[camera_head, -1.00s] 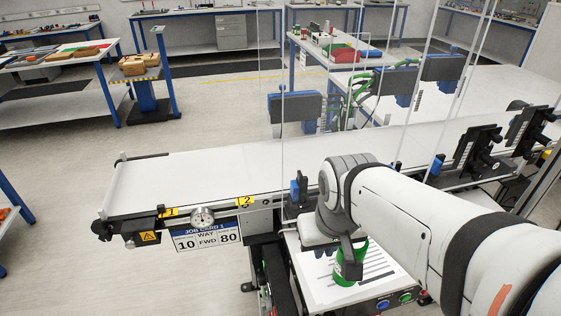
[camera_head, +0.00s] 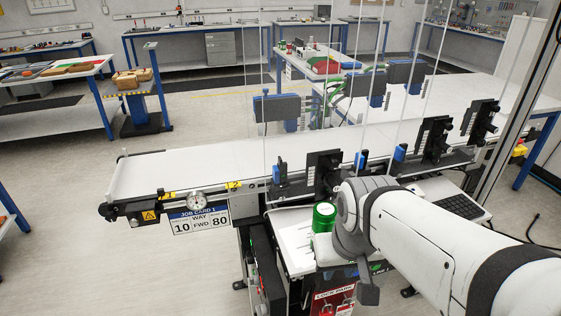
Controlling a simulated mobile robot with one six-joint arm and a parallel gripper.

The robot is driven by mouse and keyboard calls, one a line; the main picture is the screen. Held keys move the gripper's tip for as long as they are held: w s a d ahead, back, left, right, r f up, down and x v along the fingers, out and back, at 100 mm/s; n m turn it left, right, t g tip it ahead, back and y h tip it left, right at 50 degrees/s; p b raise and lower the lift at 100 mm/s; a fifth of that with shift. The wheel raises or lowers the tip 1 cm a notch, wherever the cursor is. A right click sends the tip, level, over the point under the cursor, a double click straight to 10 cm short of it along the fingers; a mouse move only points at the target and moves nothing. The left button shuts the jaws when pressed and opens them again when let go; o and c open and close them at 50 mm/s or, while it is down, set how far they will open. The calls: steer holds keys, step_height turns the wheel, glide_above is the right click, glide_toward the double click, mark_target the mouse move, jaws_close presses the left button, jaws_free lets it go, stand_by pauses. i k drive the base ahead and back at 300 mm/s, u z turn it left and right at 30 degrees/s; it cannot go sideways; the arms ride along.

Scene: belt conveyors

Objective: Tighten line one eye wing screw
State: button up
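The near conveyor, with its white belt (camera_head: 215,166), runs across the middle of the view. A small blue sensor block (camera_head: 279,172) stands at its near edge, left of a black bracket (camera_head: 322,174). More blue blocks (camera_head: 360,161) and (camera_head: 399,154) stand farther right along the line. I cannot make out which one is the line one eye, and its wing screw is too small to tell. My gripper (camera_head: 366,290) hangs below my wrist at the lower middle, nearer the camera than the conveyor. My arm hides much of it, and its finger opening is not visible.
A green cylinder (camera_head: 324,217) stands on a pale worktop (camera_head: 289,240) just left of my wrist. A round gauge (camera_head: 196,201) and a job card (camera_head: 200,220) hang on the conveyor's front. A keyboard (camera_head: 458,206) lies right. Clear upright posts rise behind the conveyor.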

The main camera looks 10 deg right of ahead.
mark_target(283, 183)
steer(key=z, duration=2.65)
steer(key=i, duration=0.6)
steer(key=u, duration=3.05)
